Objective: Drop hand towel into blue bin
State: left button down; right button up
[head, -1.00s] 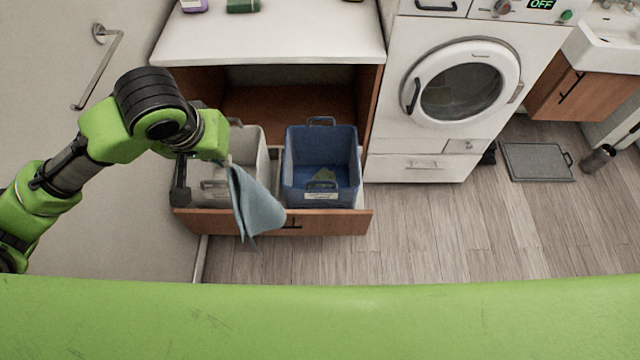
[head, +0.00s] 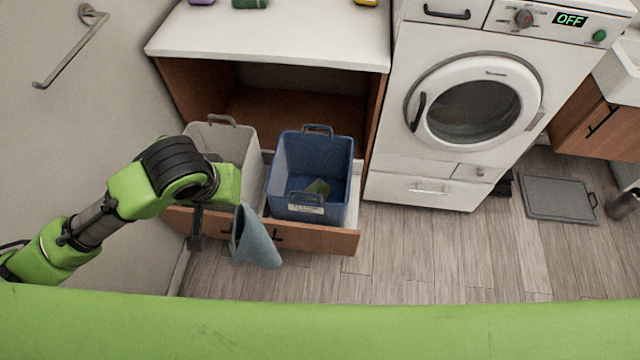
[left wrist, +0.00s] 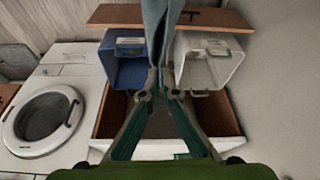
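A blue-grey hand towel (head: 254,240) hangs from my left gripper in front of the open drawer. It also shows in the left wrist view (left wrist: 156,30), where the fingertips (left wrist: 160,92) of my left gripper are shut on it. In the head view the arm hides most of that gripper. The blue bin (head: 318,155) stands in the drawer, right of the towel, with a small greenish item (head: 318,188) inside. It shows left of the towel in the left wrist view (left wrist: 126,72). My right gripper is in neither view.
A light grey bin (head: 230,143) stands in the drawer beside the blue bin. The wooden drawer front (head: 310,240) is pulled out below a white counter (head: 270,40). A washing machine (head: 470,110) stands to the right.

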aim_at(300, 159)
jog(key=i+l+u, duration=0.15)
jog(key=l, duration=0.2)
jog(key=i+l+u, duration=0.1)
jog(key=l, duration=0.3)
jog(key=i+l+u, duration=0.15)
jog(key=l, duration=0.25)
jog(key=i+l+u, duration=0.15)
jog(key=l, duration=0.25)
jog(key=i+l+u, duration=0.1)
jog(key=l, duration=0.35)
jog(key=i+l+u, duration=0.15)
jog(key=i+l, duration=0.1)
jog(key=i, duration=0.1)
